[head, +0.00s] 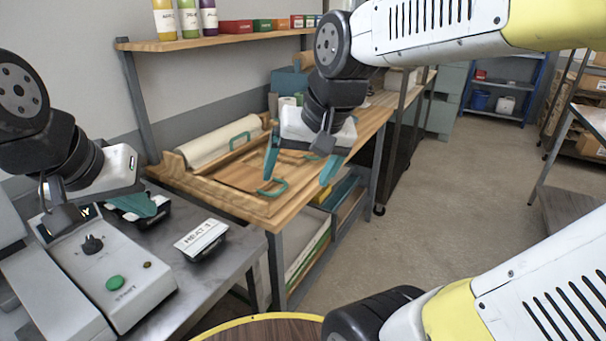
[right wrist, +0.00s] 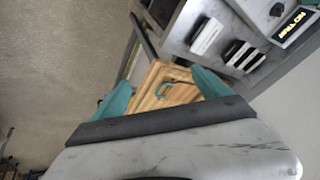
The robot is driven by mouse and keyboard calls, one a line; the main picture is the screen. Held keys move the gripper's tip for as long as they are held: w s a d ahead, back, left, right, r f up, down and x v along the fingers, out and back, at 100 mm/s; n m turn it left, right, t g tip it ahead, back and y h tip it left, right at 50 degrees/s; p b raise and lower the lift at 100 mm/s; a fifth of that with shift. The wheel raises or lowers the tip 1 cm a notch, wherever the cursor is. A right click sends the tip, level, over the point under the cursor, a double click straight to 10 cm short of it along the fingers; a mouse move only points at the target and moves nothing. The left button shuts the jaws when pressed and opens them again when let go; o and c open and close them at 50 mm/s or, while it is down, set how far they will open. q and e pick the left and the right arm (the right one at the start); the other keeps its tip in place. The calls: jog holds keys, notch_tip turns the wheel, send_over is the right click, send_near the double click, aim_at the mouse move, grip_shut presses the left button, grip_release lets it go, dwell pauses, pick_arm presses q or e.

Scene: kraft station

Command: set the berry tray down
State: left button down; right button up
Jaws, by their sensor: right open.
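A shallow wooden tray (head: 225,177) with two teal handles lies on the wooden bench; I see no berries in it and cannot tell whether it is the berry tray. My right gripper (head: 300,180) is open above it, with its teal fingers spread and nothing visible between them. In the right wrist view the tray (right wrist: 152,95) and one teal handle (right wrist: 172,90) show beyond my right gripper (right wrist: 160,95). My left gripper (head: 140,207) is low over the metal table beside a dark block; its finger gap is hidden.
A labelled white-topped black block (head: 200,238) sits on the metal table (head: 225,268). A grey machine with a green button (head: 114,283) is at the left. A pale roll (head: 215,140) lies behind the tray. A shelf (head: 205,42) holds bottles and boxes. Floor at right is open.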

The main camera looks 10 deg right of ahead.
jog(key=shift+n+t, duration=0.6)
jog(key=shift+n, duration=0.3)
jog(key=shift+s+d+f, duration=0.1)
jog(key=shift+s+d, duration=0.55)
jog(key=shift+s, duration=0.35)
jog(key=shift+s+d+f, duration=0.1)
jog(key=shift+s+d, duration=0.5)
jog(key=shift+s, duration=0.35)
